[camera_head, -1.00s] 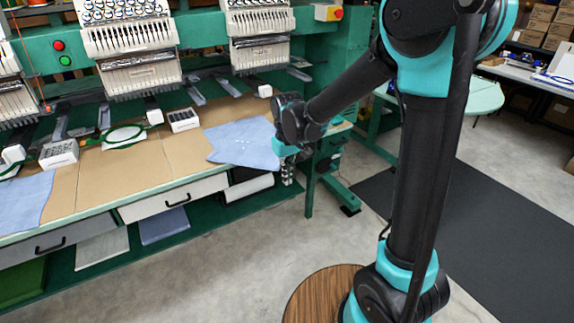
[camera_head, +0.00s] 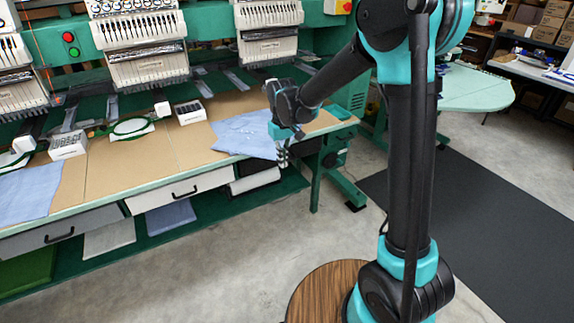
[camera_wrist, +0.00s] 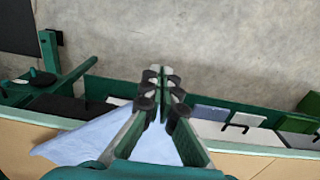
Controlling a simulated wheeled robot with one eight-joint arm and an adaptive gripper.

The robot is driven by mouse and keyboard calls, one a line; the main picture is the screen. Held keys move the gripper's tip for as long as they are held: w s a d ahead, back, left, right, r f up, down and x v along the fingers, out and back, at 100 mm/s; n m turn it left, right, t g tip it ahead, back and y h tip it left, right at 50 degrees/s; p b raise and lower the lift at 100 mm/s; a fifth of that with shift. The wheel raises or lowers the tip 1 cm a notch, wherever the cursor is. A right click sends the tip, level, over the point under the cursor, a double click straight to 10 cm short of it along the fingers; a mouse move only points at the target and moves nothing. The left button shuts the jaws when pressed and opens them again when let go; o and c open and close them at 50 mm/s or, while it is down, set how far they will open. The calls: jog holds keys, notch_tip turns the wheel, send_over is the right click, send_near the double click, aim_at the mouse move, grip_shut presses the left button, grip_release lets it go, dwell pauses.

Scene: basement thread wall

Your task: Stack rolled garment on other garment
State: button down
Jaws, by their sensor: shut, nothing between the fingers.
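A light blue garment (camera_head: 243,134) lies spread flat on the right part of the tan tabletop, near its front edge. Another light blue garment (camera_head: 28,194) lies flat at the left end of the table. My gripper (camera_head: 284,158) is by the front right edge of the right garment, hiding that corner. In the wrist view my gripper (camera_wrist: 160,84) has its fingers together with nothing between them, pointing past the table edge toward the floor. The right garment (camera_wrist: 85,139) shows behind and beside the fingers there. Whether the fingers touch the cloth is unclear.
Embroidery heads (camera_head: 147,62) hang over the back of the table. A green hoop (camera_head: 131,127) and small white boxes (camera_head: 189,112) stand on the tabletop. Drawers (camera_head: 178,190) and a lower shelf lie below. The tabletop between the garments is mostly clear.

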aim_at(270, 148)
jog(key=w+a, duration=0.3)
jog(key=w, duration=0.2)
jog(key=w+a, duration=0.2)
jog(key=w, duration=0.1)
jog(key=shift+w+a, duration=0.2)
jog(key=shift+a, duration=0.1)
jog(key=shift+s, duration=0.1)
